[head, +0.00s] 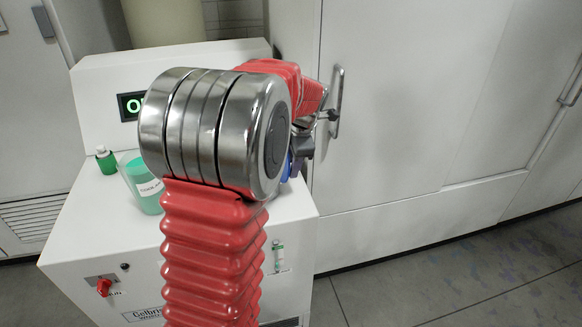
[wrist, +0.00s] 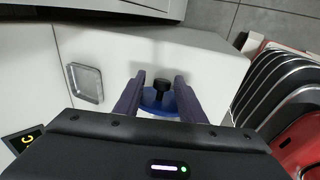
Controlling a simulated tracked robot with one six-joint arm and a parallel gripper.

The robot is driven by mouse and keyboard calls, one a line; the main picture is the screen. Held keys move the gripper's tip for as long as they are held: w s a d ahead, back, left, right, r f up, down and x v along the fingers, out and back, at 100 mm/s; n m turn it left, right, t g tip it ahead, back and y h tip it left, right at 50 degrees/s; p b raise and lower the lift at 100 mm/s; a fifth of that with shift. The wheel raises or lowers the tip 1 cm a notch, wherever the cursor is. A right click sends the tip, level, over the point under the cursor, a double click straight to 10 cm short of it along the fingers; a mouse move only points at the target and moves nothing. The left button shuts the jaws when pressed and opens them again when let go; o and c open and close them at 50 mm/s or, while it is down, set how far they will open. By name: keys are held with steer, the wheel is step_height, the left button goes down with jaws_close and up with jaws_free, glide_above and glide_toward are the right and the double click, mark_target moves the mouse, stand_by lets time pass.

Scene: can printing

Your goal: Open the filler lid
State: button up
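The filler lid (wrist: 150,107) is a blue disc with a black knob (wrist: 161,86), on the white top of the machine in the wrist view. My gripper (wrist: 160,84) has its two dark blue fingers spread, one on each side of the knob. Gaps show between the knob and the fingers, and nothing is held. The near part of the lid is hidden behind the fingers and gripper body. In the head view my gripper (head: 302,150) is at the right side of the machine top, largely hidden behind my arm, with a bit of blue below it.
The white machine (head: 290,205) carries a green-lit display (head: 131,105), a teal cup (head: 142,190) and a small green bottle (head: 106,160) at left. A red knob (head: 104,287) is on its front. A cabinet handle (head: 337,100) stands out close beside my gripper. Floor is clear at right.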

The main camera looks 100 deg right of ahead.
steer(key=v, duration=1.1)
steer(key=shift+c, duration=0.6)
